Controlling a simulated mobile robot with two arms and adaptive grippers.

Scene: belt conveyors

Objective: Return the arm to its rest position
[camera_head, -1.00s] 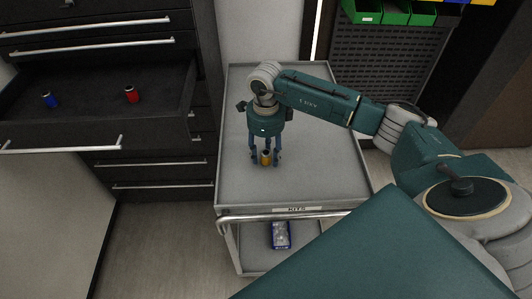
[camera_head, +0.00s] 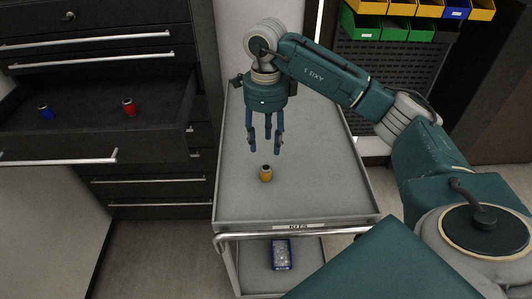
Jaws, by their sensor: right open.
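My right gripper (camera_head: 265,146) hangs above the grey cart, fingers pointing down, open and empty. A small yellow cylinder with a dark top (camera_head: 266,173) stands upright on the cart's top (camera_head: 315,190), below the fingertips and apart from them. My right arm reaches in from the right side of the view. My left gripper is not in view.
An open dark drawer (camera_head: 60,150) at the left holds a blue cylinder (camera_head: 45,112) and a red cylinder (camera_head: 128,107). A blue box (camera_head: 281,254) lies on the cart's lower shelf. Coloured bins (camera_head: 405,28) hang at the back right. The cart top around the yellow cylinder is clear.

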